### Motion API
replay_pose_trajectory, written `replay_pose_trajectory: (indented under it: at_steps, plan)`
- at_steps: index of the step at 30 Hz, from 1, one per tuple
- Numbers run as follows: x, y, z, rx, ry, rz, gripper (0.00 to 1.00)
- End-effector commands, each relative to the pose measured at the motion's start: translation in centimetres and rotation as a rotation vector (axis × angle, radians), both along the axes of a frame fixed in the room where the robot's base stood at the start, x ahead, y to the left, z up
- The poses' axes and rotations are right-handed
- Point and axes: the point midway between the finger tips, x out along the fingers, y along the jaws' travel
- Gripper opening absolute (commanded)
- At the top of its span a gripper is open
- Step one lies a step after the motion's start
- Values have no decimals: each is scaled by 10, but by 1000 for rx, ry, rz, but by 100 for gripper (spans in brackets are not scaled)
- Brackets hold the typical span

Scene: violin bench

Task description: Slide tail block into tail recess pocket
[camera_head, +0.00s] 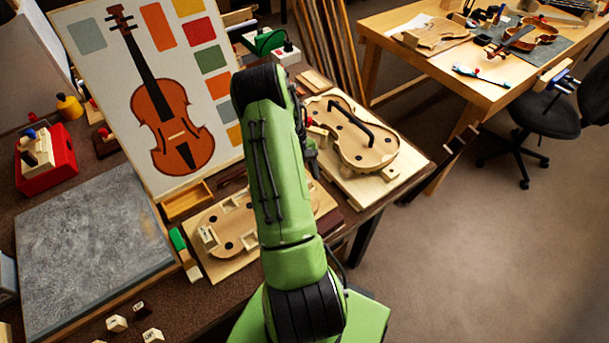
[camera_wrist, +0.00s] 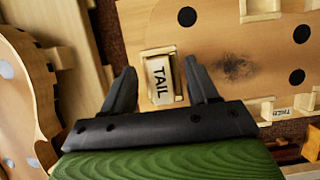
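The tail block (camera_wrist: 162,82), a pale block marked TAIL, shows upright between my fingers in the wrist view. Light wooden strips border it at the far end and sides, like a small pocket at the edge of the wooden form board (camera_wrist: 235,35). I cannot tell how deep it sits. My gripper (camera_wrist: 160,68) is open, one finger on each side of the block with visible gaps.
A violin-shaped body on a board (camera_head: 355,145) lies right of my arm, with a black handle on top. A violin picture panel (camera_head: 105,85) stands behind. A grey slab (camera_head: 85,245), a red box (camera_head: 60,165) and small lettered blocks (camera_head: 117,323) are at left.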

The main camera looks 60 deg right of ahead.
Motion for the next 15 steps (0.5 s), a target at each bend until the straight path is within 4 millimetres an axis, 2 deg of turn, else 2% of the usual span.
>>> replay_pose_trajectory:
  at_steps: [5,8,11,15]
  plan:
    - [0,0,0,0,0,0,59]
    - [3,-2,8,-2,-1,0,59]
    - [10,-5,28,-3,-3,2,59]
    - [24,-13,66,-4,-4,3,59]
